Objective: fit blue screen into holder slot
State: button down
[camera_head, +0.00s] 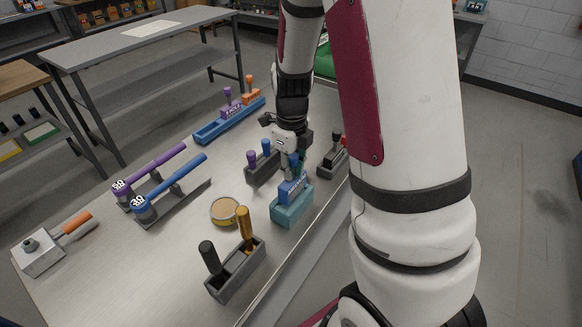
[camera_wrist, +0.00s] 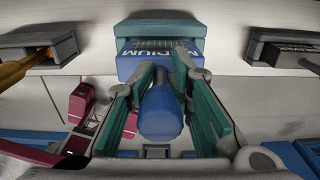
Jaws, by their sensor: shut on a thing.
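The blue screen (camera_head: 293,187) is a blue block with lettering on its face, and it sits upright at the top of the teal holder (camera_head: 291,210) near the table's right edge. The wrist view shows the blue screen (camera_wrist: 134,66) with part of the word "MEDIUM", in the mouth of the teal holder (camera_wrist: 160,27). I cannot tell how deep it sits. My gripper (camera_head: 293,165) is above the holder, shut on the screen's round blue handle (camera_wrist: 160,115). The green-padded fingers of my gripper (camera_wrist: 160,80) flank the handle in the wrist view.
A grey holder (camera_head: 238,268) with black and orange handles stands in front, beside a round tin (camera_head: 224,211). A grey rack (camera_head: 262,172) with purple and blue handles stands close behind-left of my gripper. A black-handled holder (camera_head: 333,160) is at right. A blue tray (camera_head: 230,122) lies farther back.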

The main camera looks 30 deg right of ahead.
jog(key=shift+f+b, duration=0.3)
jog(key=shift+f, duration=0.6)
jog(key=c, duration=1.3)
grip_release()
jog(key=shift+r, duration=0.1)
notch_tip(320, 180, up, 12)
jog(key=shift+f, duration=0.1)
